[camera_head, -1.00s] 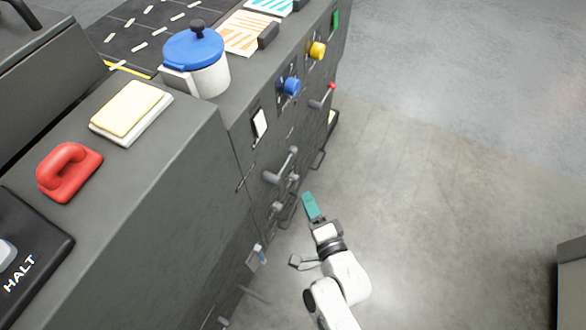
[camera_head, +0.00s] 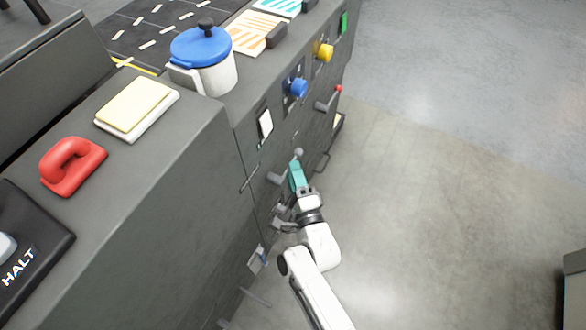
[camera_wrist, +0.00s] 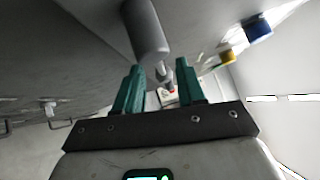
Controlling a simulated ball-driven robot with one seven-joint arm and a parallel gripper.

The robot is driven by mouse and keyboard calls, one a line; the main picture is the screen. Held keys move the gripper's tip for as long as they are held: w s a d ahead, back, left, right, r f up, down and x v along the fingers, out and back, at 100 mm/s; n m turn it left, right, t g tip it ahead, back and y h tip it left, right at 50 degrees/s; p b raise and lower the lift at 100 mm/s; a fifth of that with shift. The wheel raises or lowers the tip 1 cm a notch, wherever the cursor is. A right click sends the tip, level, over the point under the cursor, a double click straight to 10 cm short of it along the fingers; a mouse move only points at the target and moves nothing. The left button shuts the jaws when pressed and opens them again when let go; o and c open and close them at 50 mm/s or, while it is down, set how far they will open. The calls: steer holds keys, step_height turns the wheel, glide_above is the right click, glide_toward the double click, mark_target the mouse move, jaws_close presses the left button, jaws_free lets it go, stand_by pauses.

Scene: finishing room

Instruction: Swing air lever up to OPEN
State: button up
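A grey lever on the dark cabinet front has a thick hub (camera_head: 275,178) and an arm ending in a round knob (camera_head: 298,152). No label is readable, so I cannot tell for sure that it is the air lever. My gripper (camera_head: 295,168) is right beside it, with its teal fingers partly covering the arm. In the wrist view a thick grey cylinder (camera_wrist: 146,30), apparently the hub, is close above the fingertips. My gripper (camera_wrist: 160,75) is open, its two fingers apart with nothing clearly held. Whether it touches the lever cannot be told.
A blue knob (camera_head: 297,88), a yellow knob (camera_head: 324,51) and a red-tipped lever (camera_head: 337,89) are farther along the front. A white rocker plate (camera_head: 265,123) is above the grey lever. A blue-lidded pot (camera_head: 203,65) stands on top. Open floor (camera_head: 440,190) lies to the right.

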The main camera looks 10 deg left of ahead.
steer(key=shift+x, duration=0.75)
steer(key=shift+c, duration=0.3)
jaws_close()
